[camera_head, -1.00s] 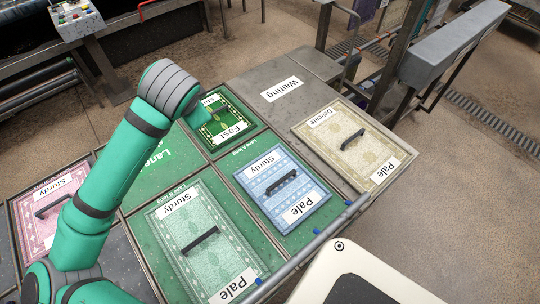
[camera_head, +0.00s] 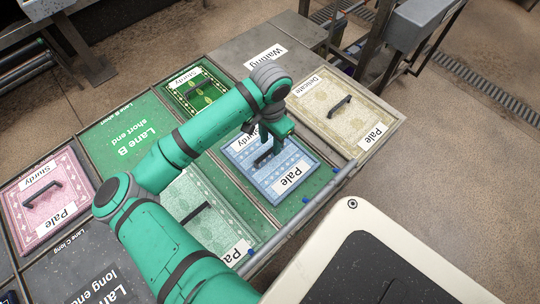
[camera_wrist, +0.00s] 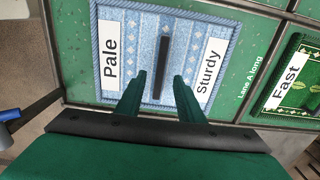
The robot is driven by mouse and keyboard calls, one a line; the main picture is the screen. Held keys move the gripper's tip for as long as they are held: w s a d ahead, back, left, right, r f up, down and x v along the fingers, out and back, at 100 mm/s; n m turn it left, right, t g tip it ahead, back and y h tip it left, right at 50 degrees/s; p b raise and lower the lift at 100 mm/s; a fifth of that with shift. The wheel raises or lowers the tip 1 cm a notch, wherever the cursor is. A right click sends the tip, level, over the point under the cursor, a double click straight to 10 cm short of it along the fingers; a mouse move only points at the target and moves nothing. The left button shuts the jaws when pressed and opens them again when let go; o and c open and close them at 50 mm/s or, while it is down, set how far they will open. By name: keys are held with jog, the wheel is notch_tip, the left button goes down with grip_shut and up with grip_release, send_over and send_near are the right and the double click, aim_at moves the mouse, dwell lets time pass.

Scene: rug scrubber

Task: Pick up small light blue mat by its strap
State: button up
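The small light blue mat (camera_head: 276,188) lies flat on a green panel, with labels reading "Pale" and "Sturdy". Its dark strap (camera_head: 263,160) crosses the middle and is partly hidden by my arm in the head view. My gripper (camera_head: 277,144) is above the mat, near the strap. In the wrist view the mat (camera_wrist: 130,82) fills the upper middle and the strap (camera_wrist: 161,67) runs up and down. The two green fingers (camera_wrist: 157,85) are apart, with the near end of the strap showing between them. The gripper is open and holds nothing.
A cream mat (camera_head: 322,112) lies to the right and a pale green mat (camera_head: 183,188) to the left. A pink mat (camera_head: 62,170) is far left; a dark green mat (camera_head: 185,101) lies behind. A metal rail (camera_head: 305,213) runs along the front edge.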

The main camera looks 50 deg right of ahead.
aim_at(270, 150)
jog(key=shift+f, duration=2.55)
grip_shut()
